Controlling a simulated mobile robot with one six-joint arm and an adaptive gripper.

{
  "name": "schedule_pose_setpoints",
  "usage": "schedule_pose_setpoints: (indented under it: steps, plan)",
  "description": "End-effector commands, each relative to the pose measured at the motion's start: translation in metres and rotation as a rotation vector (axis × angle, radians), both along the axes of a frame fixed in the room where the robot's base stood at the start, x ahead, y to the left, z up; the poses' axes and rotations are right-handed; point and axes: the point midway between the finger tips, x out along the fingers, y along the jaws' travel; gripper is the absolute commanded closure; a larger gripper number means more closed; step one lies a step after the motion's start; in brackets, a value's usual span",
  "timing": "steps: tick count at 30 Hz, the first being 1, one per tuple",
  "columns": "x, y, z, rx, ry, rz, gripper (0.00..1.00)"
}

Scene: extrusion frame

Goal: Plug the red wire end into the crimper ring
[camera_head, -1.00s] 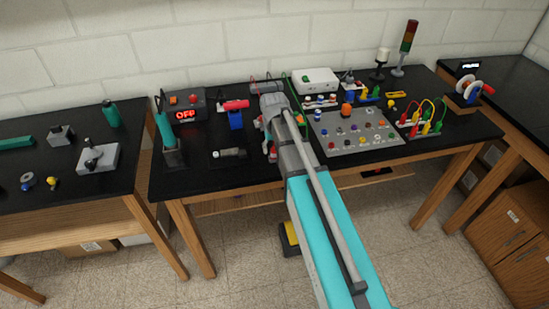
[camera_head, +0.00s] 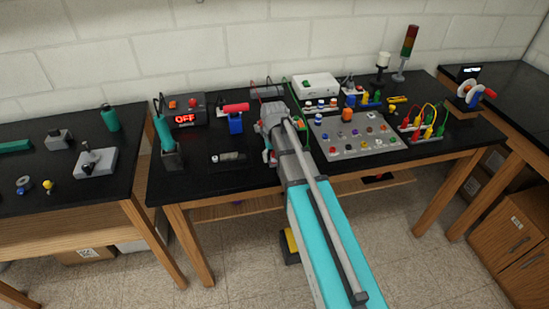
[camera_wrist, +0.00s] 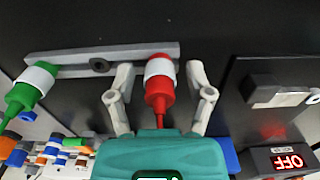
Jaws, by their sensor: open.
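In the wrist view the red wire end (camera_wrist: 159,82) is a red plug with a white band and a tapered tip. It rests at a grey slotted bar (camera_wrist: 105,60). My gripper (camera_wrist: 160,94) is open, with one finger on each side of the red wire end; I see gaps, so it does not look clamped. A green wire end (camera_wrist: 31,84) with a white band sits at the bar's other end. In the head view my arm end (camera_head: 275,118) hides most of the gripper and the red wire end. I cannot clearly pick out the crimper ring.
A box reading OFF (camera_head: 185,116) and a red tool on a blue stand (camera_head: 236,118) stand left of my arm. A grey panel with several coloured buttons (camera_head: 360,152) lies right. A small grey cylinder (camera_head: 229,156) lies on the black table near its front left.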

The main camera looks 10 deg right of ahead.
Motion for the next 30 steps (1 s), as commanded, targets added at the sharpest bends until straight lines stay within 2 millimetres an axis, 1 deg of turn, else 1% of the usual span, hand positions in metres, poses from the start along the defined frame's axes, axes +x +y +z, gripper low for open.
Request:
schedule_pose_setpoints:
  steps: [15,17,21,26,27,30]
  plan:
    - [0.0,-0.0004,0.0,0.0,0.0,0.0,0.33]
    - [0.0,-0.0004,0.0,0.0,0.0,-0.001,0.42]
    - [0.0,-0.0004,0.0,0.0,0.0,-0.001,0.68]
    - [0.0,-0.0005,0.0,0.0,0.0,-0.001,0.98]
    - [0.0,-0.0005,0.0,0.0,0.0,-0.001,1.0]
    - [0.0,-0.0005,0.0,0.0,0.0,-0.001,1.0]
